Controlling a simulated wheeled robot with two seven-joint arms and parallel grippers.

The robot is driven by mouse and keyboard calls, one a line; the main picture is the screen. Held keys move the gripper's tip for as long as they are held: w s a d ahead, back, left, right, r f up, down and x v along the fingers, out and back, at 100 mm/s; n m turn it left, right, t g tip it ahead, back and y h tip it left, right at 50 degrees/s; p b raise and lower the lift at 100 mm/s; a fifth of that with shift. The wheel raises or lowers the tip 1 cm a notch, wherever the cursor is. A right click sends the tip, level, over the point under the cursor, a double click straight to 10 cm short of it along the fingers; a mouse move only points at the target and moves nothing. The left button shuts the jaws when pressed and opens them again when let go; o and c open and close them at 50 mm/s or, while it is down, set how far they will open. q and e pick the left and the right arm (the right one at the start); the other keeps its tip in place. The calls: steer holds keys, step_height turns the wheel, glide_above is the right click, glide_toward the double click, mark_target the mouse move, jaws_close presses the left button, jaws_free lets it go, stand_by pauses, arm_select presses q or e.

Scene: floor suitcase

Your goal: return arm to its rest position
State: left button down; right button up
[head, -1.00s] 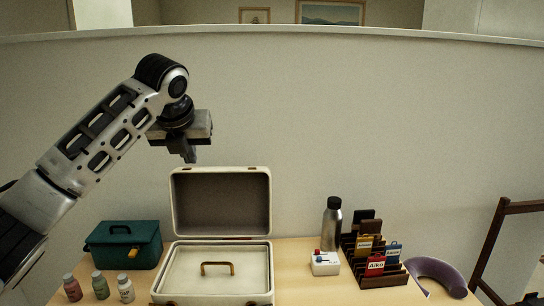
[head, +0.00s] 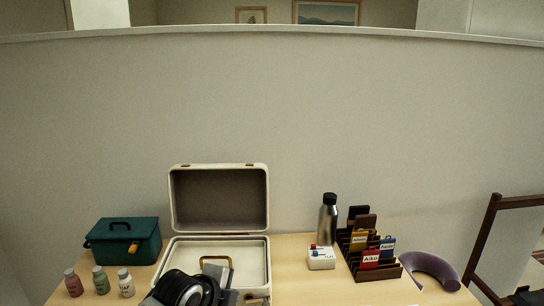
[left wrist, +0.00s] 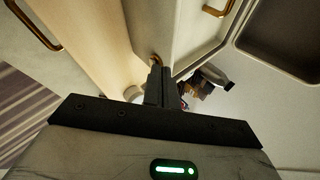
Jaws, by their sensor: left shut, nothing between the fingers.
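My left arm shows at the bottom of the head view, in front of the open cream suitcase (head: 264,255). It covers part of the suitcase's front. In the left wrist view my left gripper (left wrist: 161,84) has its two dark fingers together, with nothing between them. The suitcase edge (left wrist: 178,30) shows beyond the fingers there; I cannot tell how far apart they are. In the head view the fingertips are hard to make out. The suitcase lid (head: 219,198) stands upright, and a brown handle (head: 216,259) shows inside the base. My right gripper is not in view.
A teal box (head: 124,242) and several small bottles (head: 101,280) stand left of the suitcase. To its right are a white box (head: 321,259), a steel bottle (head: 327,222), a dark rack with tags (head: 376,262) and a purple neck pillow (head: 436,269). A wall rises behind.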

arm_select(q)
steer(key=s+a+f+n, duration=0.1)
steer(key=s+f+n, duration=0.85)
steer(key=s, duration=0.25)
steer(key=s+a+f+n+t, duration=0.1)
steer(key=s+a+n, duration=0.1)
steer(key=s+n, duration=0.2)
steer(key=s+a+f+n+t+y, duration=0.1)
steer(key=s+n, duration=0.4)
steer(key=s, duration=0.5)
steer(key=shift+a+f, duration=0.65)
steer(key=shift+a, duration=0.45)
